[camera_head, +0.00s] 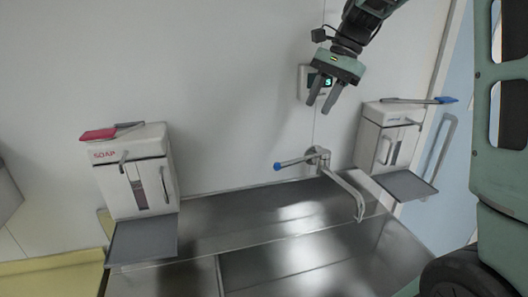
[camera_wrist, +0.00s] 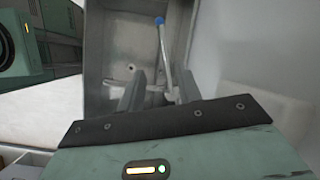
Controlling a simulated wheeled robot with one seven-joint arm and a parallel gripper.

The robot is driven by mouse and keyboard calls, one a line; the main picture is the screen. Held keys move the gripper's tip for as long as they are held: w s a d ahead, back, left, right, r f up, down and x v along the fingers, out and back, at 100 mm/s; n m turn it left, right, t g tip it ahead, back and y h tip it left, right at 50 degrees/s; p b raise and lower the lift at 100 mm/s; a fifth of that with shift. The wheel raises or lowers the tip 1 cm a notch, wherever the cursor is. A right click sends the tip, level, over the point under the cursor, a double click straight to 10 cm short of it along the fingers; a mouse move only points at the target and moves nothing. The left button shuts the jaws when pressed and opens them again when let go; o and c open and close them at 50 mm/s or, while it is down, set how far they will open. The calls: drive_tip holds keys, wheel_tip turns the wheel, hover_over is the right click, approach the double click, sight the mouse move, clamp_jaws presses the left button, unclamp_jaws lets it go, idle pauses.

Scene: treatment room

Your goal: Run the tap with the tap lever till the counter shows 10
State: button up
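The tap (camera_head: 345,192) is fixed to the wall over the metal sink, its spout reaching out over the basin. Its lever (camera_head: 292,162) has a blue tip and points left in the head view. In the wrist view the lever (camera_wrist: 165,55) shows beyond the fingers, its blue tip at the top. My gripper (camera_head: 319,107) is above the tap near the wall, fingers down, open and empty, apart from the lever. It also shows in the wrist view (camera_wrist: 160,92). The counter (camera_head: 303,80) is on the wall, partly hidden behind my gripper; its green digits are too small to read surely.
A soap dispenser (camera_head: 131,150) with a red lever hangs at left, over a grey tray (camera_head: 143,240). Another dispenser (camera_head: 376,140) with a blue-tipped lever hangs at right, over a tray (camera_head: 405,185). The metal sink (camera_head: 255,218) below is clear.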

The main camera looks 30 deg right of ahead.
drive_tip(key=p, duration=0.4)
approach(291, 161)
drive_tip(key=x, duration=0.9)
drive_tip(key=shift+a, duration=0.25)
